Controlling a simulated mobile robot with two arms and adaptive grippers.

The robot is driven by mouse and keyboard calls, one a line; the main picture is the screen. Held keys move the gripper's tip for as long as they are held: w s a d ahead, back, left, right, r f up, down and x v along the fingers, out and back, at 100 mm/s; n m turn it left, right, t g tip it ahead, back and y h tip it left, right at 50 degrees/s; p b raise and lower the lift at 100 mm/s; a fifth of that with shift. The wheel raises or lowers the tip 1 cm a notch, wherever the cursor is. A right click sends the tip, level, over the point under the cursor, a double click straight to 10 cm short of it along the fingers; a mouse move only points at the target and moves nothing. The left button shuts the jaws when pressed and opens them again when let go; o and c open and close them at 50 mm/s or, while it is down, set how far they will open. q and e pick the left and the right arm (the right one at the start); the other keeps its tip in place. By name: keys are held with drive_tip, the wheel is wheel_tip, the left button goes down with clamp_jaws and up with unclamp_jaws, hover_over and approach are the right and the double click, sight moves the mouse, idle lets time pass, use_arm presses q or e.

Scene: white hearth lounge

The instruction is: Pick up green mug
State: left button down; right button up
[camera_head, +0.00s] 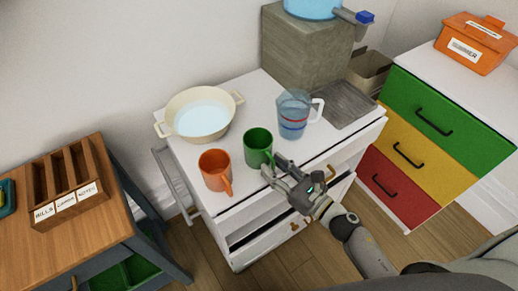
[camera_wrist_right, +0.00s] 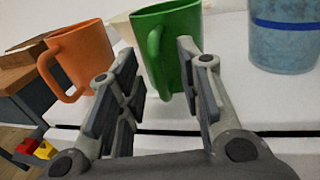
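The green mug (camera_head: 258,147) stands upright on the white cabinet top near its front edge. In the right wrist view the green mug (camera_wrist_right: 181,42) is just beyond the fingertips, with its handle toward me. My right gripper (camera_head: 274,168) is open and empty in front of the mug. In the right wrist view its two fingers (camera_wrist_right: 158,75) are spread apart, with the mug's handle between or just behind them; whether they touch it I cannot tell. My left gripper is not in view.
An orange mug (camera_head: 214,169) stands left of the green mug. A clear measuring jug (camera_head: 293,115) stands to the right, and a cream pot (camera_head: 200,114) behind. A grey tray (camera_head: 347,104) lies at the right. The cabinet's front edge is below my gripper.

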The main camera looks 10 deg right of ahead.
drive_tip(key=shift+w+a, duration=0.3)
drive_tip(key=shift+w, duration=0.15)
clamp_jaws()
drive_tip(key=shift+r, duration=0.1)
